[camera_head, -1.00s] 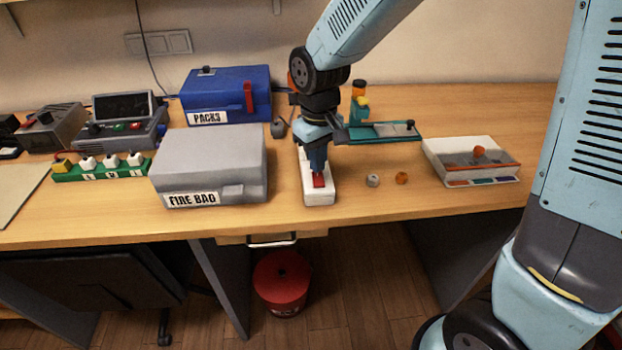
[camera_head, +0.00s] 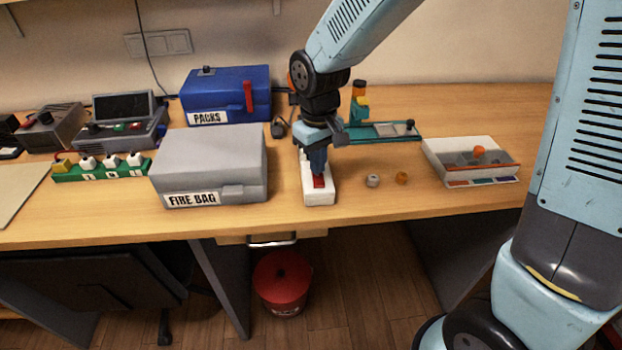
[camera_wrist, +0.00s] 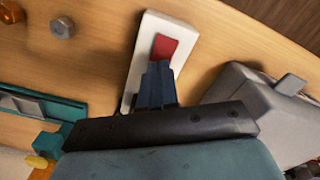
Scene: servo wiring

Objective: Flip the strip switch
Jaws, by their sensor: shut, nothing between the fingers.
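The strip is a white block (camera_head: 320,198) lying on the desk, with a red rocker switch (camera_head: 319,182) near its front end. In the wrist view the red switch (camera_wrist: 163,47) shows just beyond the fingertips, on the white strip (camera_wrist: 150,29). My gripper (camera_head: 317,172) points down over the strip with its fingers together and empty. In the wrist view the closed fingertips (camera_wrist: 158,68) are at the edge of the red switch; I cannot tell whether they touch it. The fingers and wrist hide the back part of the strip.
A grey box labelled FIRE BAG (camera_head: 210,165) stands close on the left, with a blue PACKS box (camera_head: 226,95) behind. A grey nut (camera_head: 373,181) and an orange one (camera_head: 402,178) lie to the right. A white tray (camera_head: 455,178) is further right.

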